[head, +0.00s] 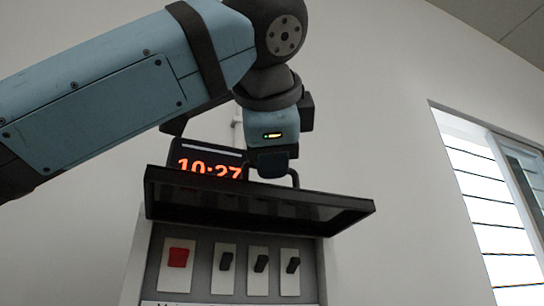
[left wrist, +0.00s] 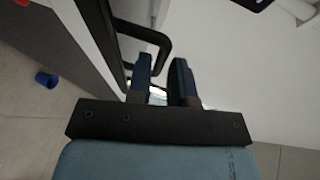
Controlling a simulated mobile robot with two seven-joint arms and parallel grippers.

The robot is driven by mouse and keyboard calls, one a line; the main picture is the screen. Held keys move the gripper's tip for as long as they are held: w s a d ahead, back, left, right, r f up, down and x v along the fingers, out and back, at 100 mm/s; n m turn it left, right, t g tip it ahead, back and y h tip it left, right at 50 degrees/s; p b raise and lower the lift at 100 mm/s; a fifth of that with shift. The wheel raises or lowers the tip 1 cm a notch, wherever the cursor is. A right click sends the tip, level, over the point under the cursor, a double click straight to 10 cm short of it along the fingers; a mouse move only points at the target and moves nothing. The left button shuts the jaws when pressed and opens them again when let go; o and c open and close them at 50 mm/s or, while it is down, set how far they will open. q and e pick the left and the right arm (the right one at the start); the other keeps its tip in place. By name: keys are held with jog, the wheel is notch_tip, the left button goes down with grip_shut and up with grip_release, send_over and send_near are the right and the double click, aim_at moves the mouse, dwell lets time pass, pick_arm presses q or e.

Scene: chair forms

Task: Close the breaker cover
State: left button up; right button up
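The breaker cover (head: 255,205) is a black flap on the breaker box (head: 235,255). It stands open, sticking out above the switches, and it shows edge-on in the left wrist view (left wrist: 94,38). Its black loop handle (head: 295,178) is on the upper side, and shows in the left wrist view (left wrist: 150,34). My left gripper (head: 272,168) is at the handle, above the cover. In the left wrist view its two blue fingers (left wrist: 163,72) are apart with a gap between them, and the handle's bar runs toward that gap. Contact is unclear. My right gripper is out of view.
The box front has a red switch (head: 178,257) and several black switches (head: 260,263). A clock with orange digits (head: 208,168) is behind the cover. A window (head: 495,200) is at the right. A blue cup (left wrist: 46,79) stands on the floor.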

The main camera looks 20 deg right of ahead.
pick_arm(q)
jog(key=shift+x, duration=0.95)
jog(key=shift+w+d, duration=0.15)
jog(key=shift+w, duration=0.1)
grip_shut()
jog(key=shift+f, duration=0.15)
